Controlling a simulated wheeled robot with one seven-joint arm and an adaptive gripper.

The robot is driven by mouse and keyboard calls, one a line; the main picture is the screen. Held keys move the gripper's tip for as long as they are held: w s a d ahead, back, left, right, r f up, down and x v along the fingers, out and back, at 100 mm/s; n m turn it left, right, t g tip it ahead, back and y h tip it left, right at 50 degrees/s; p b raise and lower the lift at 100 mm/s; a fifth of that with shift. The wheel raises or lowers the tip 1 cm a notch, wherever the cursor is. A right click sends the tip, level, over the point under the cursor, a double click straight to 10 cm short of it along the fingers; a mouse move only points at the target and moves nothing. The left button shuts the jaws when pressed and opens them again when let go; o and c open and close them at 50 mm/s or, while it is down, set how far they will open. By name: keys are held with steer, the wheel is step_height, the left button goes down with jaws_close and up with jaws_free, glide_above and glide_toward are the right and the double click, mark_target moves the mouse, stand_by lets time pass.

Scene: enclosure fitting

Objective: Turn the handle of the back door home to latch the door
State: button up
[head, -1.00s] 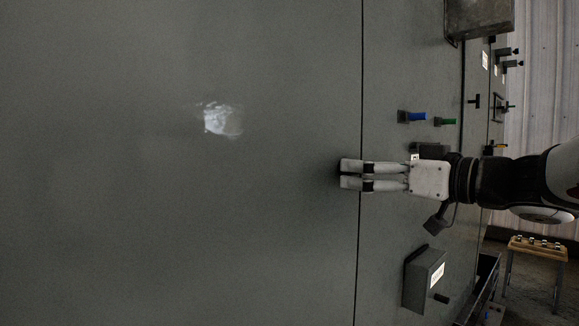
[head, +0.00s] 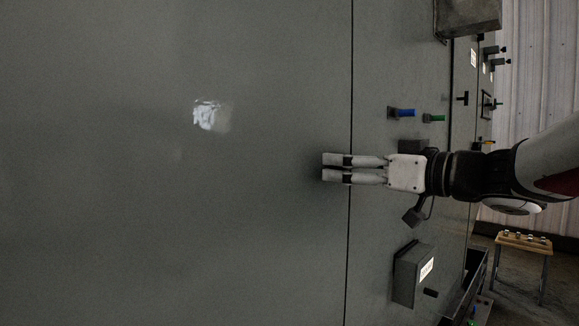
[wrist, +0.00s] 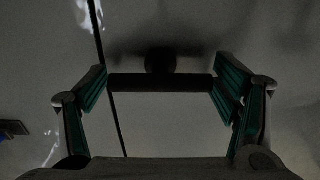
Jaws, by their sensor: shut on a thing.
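The back door is a large grey panel (head: 150,220) filling the left of the head view, and it looks flush along a thin dark seam. My gripper (head: 323,167) reaches in from the right, its fingertips just left of the seam. In the wrist view, the handle (wrist: 160,83) is a dark bar spanning between the fingers, with a round dark hub behind it. My gripper (wrist: 160,88) is shut on the handle, one finger at each end of the bar. In the head view the fingers hide most or all of the handle.
Right of the seam, the grey wall carries a blue fitting (head: 402,113), a green fitting (head: 433,118) and a labelled grey box (head: 411,272). Another box (head: 468,15) juts out at the top. A small wooden table (head: 523,242) stands at the lower right.

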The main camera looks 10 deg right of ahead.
steer(key=shift+a+f+m+b, duration=0.1)
steer(key=shift+f+m+b, duration=0.3)
steer(key=shift+b, duration=2.15)
steer(key=m+b, duration=0.1)
steer(key=b, duration=0.2)
steer(key=shift+r, duration=0.15)
steer(key=m+b, duration=0.1)
steer(key=b, duration=0.1)
steer(key=shift+r+m+b, duration=0.1)
steer(key=shift+m+b, duration=0.95)
steer(key=shift+m, duration=0.15)
steer(key=m+b, duration=0.1)
steer(key=m, duration=0.5)
steer(key=shift+r, duration=0.15)
steer(key=m+p, duration=0.1)
steer(key=m, duration=0.5)
steer(key=shift+m, duration=0.4)
